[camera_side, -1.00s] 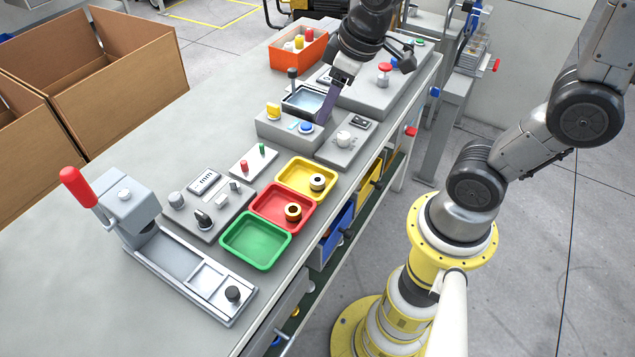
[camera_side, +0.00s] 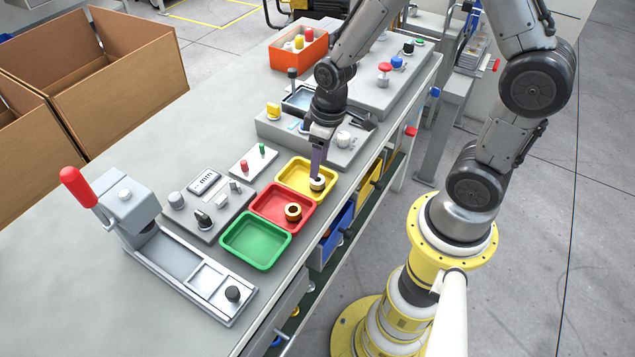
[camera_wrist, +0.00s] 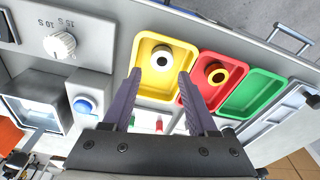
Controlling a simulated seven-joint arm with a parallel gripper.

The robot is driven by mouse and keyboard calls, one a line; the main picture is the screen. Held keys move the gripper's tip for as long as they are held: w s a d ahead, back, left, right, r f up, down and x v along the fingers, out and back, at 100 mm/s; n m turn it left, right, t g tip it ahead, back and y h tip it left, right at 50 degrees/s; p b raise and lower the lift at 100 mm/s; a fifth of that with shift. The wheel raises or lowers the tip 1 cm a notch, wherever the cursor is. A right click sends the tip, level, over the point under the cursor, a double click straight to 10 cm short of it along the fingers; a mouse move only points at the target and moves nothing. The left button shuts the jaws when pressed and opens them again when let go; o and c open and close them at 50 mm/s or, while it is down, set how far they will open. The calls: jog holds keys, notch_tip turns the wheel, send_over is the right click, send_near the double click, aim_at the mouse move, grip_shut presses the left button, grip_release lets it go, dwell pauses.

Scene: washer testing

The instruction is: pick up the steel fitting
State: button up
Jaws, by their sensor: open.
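The steel fitting (camera_side: 317,186) is a short pale ring with a dark hole. It lies in the yellow tray (camera_side: 291,177), towards the tray's right side in the side view. In the wrist view the fitting (camera_wrist: 162,58) shows between and just beyond my two purple fingertips. My gripper (camera_side: 318,174) points down over the yellow tray, with its fingers open and empty. In the side view the fingers are right at the fitting and partly cover it; I cannot tell whether they touch it.
A brass ring (camera_side: 293,211) lies in the red tray (camera_side: 268,204) beside the yellow one. The green tray (camera_side: 241,246) is empty. Grey control boxes (camera_side: 339,152) stand close behind the yellow tray. A red-handled press (camera_side: 130,205) stands at the left.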

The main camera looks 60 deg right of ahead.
aim_at(318, 184)
notch_tip(318, 184, down, 5)
jog(key=shift+w+a+f, duration=0.1)
jog(key=shift+a, duration=0.05)
grip_shut()
dwell(0.4)
